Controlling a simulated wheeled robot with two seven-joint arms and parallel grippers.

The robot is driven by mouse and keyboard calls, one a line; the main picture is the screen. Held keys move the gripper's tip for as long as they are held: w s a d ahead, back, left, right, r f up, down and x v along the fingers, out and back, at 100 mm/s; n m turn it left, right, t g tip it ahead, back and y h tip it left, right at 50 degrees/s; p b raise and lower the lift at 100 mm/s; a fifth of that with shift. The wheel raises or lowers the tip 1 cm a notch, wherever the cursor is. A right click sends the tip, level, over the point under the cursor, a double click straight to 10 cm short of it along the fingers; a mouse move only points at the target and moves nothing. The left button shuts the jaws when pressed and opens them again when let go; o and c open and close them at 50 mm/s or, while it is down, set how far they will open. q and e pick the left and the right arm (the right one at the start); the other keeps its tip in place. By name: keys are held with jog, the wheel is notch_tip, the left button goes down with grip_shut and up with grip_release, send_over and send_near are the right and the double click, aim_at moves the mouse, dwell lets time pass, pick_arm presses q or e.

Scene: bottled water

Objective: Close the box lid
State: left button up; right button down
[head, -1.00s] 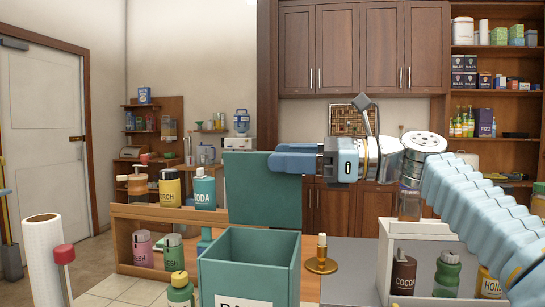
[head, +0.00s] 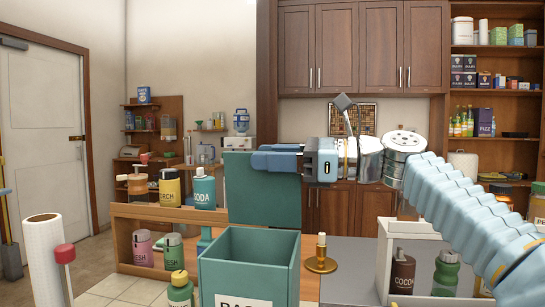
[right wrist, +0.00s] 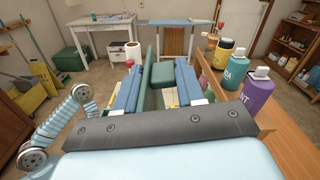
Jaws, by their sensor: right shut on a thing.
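The green box (head: 235,270) stands open on the work surface in the head view, its inside facing up. Its green lid (head: 265,205) stands about upright at the box's back edge. My right gripper (head: 275,160) reaches in from the right and is shut on the lid near its upper right edge. In the right wrist view, the blue fingers of my right gripper (right wrist: 157,88) lie on both sides of the lid (right wrist: 150,65). My left gripper is in neither view.
Soda (head: 203,190) and other bottles stand on a wooden shelf left of the box. A brass candle holder (head: 321,262) is close to its right. A white rack (head: 385,262) with bottles stands farther right. A paper roll (head: 42,255) is at the far left.

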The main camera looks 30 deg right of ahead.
aim_at(264, 181)
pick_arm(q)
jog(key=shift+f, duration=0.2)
pick_arm(e)
jog(key=shift+s+r+n, duration=0.1)
jog(key=shift+s+n, duration=0.05)
jog(key=shift+n, duration=0.15)
dwell(0.5)
pick_arm(q)
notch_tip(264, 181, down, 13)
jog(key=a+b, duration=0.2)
jog(key=b, duration=1.1)
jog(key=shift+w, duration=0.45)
pick_arm(e)
jog(key=s+a+f+n, duration=0.6)
jog(key=s+f+n, duration=0.2)
jog(key=n, duration=0.6)
jog(key=shift+s+a+f, duration=0.3)
jog(key=shift+a+f, duration=0.05)
jog(key=shift+f, duration=0.25)
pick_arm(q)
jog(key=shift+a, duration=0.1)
pick_arm(e)
jog(key=c, duration=1)
grip_release()
jog(key=shift+o, duration=0.8)
jog(key=shift+f, duration=0.1)
